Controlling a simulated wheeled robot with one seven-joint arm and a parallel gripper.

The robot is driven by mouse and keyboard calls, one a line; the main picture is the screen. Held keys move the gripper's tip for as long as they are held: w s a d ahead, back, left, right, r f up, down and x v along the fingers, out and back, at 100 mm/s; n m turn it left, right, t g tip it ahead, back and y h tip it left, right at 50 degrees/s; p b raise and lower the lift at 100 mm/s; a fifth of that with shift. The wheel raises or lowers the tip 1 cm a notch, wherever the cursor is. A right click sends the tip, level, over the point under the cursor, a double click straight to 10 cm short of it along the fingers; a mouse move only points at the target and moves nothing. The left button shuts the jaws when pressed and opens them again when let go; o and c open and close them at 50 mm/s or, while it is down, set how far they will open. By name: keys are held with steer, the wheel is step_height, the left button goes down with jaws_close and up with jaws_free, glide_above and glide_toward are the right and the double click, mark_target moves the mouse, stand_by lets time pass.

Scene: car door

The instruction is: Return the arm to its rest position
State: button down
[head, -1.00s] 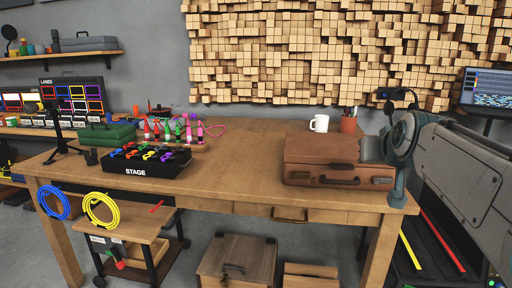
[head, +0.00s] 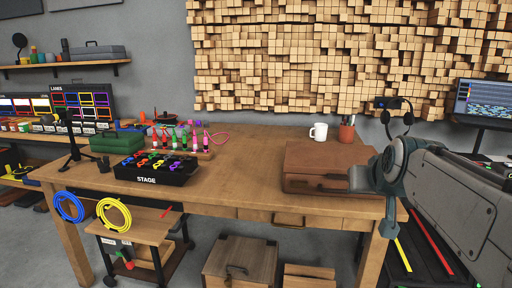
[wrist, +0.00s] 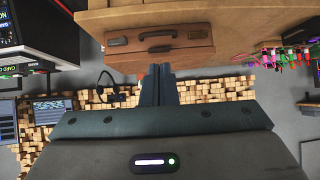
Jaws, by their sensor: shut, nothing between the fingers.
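My arm comes in from the right edge in the head view, its wrist in front of the right end of the wooden table (head: 240,192). My gripper (wrist: 158,70) shows in the wrist view, where its two fingers are together with nothing between them. The wrist picture appears upside down. The gripper is apart from the brown suitcase (head: 320,170), which lies closed on the table; the suitcase also shows in the wrist view (wrist: 160,42). In the head view the fingers are hard to make out, and the arm hides the suitcase's right front part.
A white mug (head: 319,132) and a pen cup (head: 346,133) stand behind the suitcase. A black STAGE box (head: 157,170) with coloured clips and a green case (head: 117,142) are on the left. A monitor (head: 484,101) stands at the far right. The table's middle is clear.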

steer(key=s+a+r+g+p, duration=0.2)
steer(key=s+a+g+p, duration=0.1)
steer(key=s+p, duration=0.6)
steer(key=s+a+r+n+g+y+p, duration=0.1)
steer(key=s+a+g+p, duration=0.3)
steer(key=s+p, duration=0.5)
steer(key=shift+a+r+p, duration=0.65)
steer(key=shift+p, duration=1.65)
steer(key=shift+w, duration=0.1)
